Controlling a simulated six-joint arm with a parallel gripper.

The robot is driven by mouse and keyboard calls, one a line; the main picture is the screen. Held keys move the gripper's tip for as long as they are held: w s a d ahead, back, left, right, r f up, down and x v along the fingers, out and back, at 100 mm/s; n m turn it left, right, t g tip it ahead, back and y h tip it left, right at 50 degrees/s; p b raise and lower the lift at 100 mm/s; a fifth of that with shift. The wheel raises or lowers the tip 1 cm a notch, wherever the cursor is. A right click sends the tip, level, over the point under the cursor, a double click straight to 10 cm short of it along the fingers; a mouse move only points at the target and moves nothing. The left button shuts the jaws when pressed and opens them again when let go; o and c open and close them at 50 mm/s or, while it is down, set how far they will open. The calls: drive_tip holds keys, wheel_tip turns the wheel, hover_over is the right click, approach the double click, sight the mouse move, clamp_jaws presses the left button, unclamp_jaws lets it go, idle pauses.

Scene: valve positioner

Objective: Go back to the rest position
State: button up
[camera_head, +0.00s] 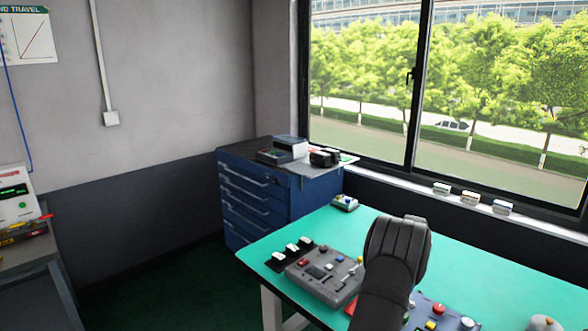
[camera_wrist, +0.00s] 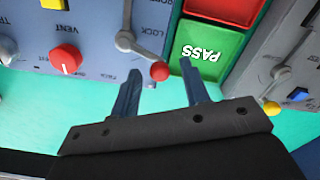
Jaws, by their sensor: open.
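My gripper (camera_wrist: 163,88) shows in the wrist view with its two blue fingers apart and nothing between the tips. Just beyond the fingertips is a grey lever (camera_wrist: 133,45) with a red ball end (camera_wrist: 160,71) on a blue-grey panel marked VENT and LOCK. The ball appears near the gap between the fingers; I cannot tell how far apart in depth they are. In the head view my dark arm stands over the green table (camera_head: 480,265), hiding the fingers and part of the panels.
A green PASS pad (camera_wrist: 205,52) and a red pad (camera_wrist: 228,8) lie between two panels. A grey panel (camera_head: 318,280) with a yellow-tipped lever is left of my arm. A blue drawer cabinet (camera_head: 262,195) stands behind. The table's right side is mostly clear.

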drive_tip(key=shift+r, duration=0.1)
wheel_tip(320, 180, up, 17)
wheel_tip(320, 180, down, 17)
drive_tip(key=shift+f, duration=0.1)
drive_tip(key=shift+d+m, duration=0.15)
drive_tip(key=shift+m, duration=0.15)
drive_tip(key=m, duration=0.1)
drive_tip(key=d+m, duration=0.1)
drive_tip(key=m, duration=0.1)
drive_tip(key=shift+w+d, duration=0.15)
drive_tip(key=shift+w, duration=0.05)
drive_tip(key=d+m, duration=0.1)
drive_tip(key=m, duration=0.2)
drive_tip(key=shift+d+m, duration=0.2)
drive_tip(key=shift+m, duration=0.1)
drive_tip(key=m, duration=0.1)
drive_tip(key=d+m, duration=0.1)
drive_tip(key=m, duration=0.1)
drive_tip(key=shift+s+d, duration=0.1)
drive_tip(key=shift+s, duration=0.1)
drive_tip(key=shift+s+d+m, duration=0.25)
drive_tip(key=shift+d+m, duration=0.05)
drive_tip(key=shift+m, duration=0.65)
drive_tip(key=shift+s+d+m, duration=0.2)
drive_tip(key=shift+d+m, duration=0.1)
drive_tip(key=shift+m, duration=0.65)
